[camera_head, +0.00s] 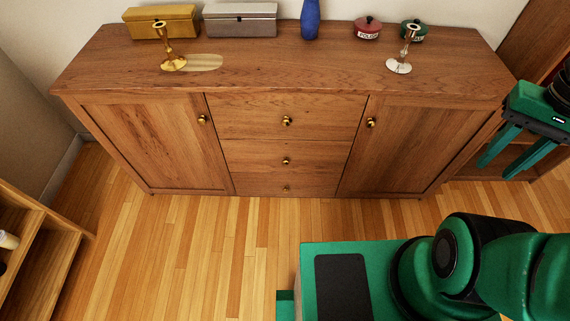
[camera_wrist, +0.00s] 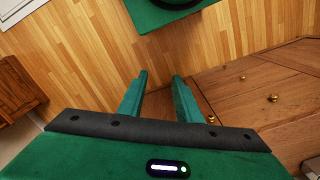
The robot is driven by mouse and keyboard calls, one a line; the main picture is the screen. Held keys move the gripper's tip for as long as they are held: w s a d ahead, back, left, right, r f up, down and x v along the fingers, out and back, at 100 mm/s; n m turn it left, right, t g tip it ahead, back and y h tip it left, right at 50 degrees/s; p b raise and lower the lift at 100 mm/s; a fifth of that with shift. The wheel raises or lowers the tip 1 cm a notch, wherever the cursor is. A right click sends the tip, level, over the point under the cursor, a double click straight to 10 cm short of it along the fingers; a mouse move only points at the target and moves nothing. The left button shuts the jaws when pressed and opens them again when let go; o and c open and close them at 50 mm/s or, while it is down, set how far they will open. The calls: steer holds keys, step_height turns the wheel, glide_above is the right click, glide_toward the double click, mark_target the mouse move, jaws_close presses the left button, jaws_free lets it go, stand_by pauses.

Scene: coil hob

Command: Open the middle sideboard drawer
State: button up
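The wooden sideboard (camera_head: 125,77) stands against the wall in the head view. Its centre holds a stack of three drawers, all shut. The middle drawer (camera_head: 255,153) has a small brass knob (camera_head: 285,161) at its centre. In the wrist view a brass knob (camera_wrist: 242,77) lies in line with two others on the sideboard front. My gripper (camera_head: 496,170) is at the right edge of the head view, well right of the drawers and apart from them. In the wrist view its two fingers (camera_wrist: 160,75) are spread, with nothing between them.
On top stand a gold box (camera_head: 160,22), a silver box (camera_head: 240,22), a blue vase (camera_head: 310,20), red (camera_head: 367,30) and green pots, and two candlesticks. Closed doors flank the drawers. Shelves (camera_head: 35,240) stand at left. The floor before the drawers (camera_head: 230,235) is clear.

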steer(key=o, duration=0.4)
steer(key=shift+w, duration=0.1)
steer(key=shift+c, duration=0.2)
steer(key=w+a+f+n+t+h, duration=0.1)
steer(key=w+a+n+t, duration=0.1)
steer(key=w+a, duration=0.6)
steer(key=w+a+f+n+t, duration=0.1)
steer(key=w+a+n+t, duration=0.15)
steer(key=w, duration=0.95)
steer(key=w+a+f+m+h, duration=0.1)
steer(key=w+a+f+h, duration=0.2)
steer(key=w+a+f, duration=0.65)
steer(key=n+t+h, duration=0.1)
steer(key=n+t, duration=0.1)
steer(key=t, duration=0.4)
glide_toward(285, 164)
steer(key=w+d+r, duration=0.2)
steer(key=d+r, duration=0.5)
steer(key=r, duration=0.1)
steer(key=s+a+f+n+t+y, duration=0.25)
steer(key=s+a+f, duration=0.25)
steer(key=f, duration=0.3)
steer(key=shift+t+y, duration=0.3)
steer(key=shift+y, duration=0.05)
steer(key=x, duration=1)
steer(key=shift+w+d+f, duration=0.2)
steer(key=shift+f, duration=0.2)
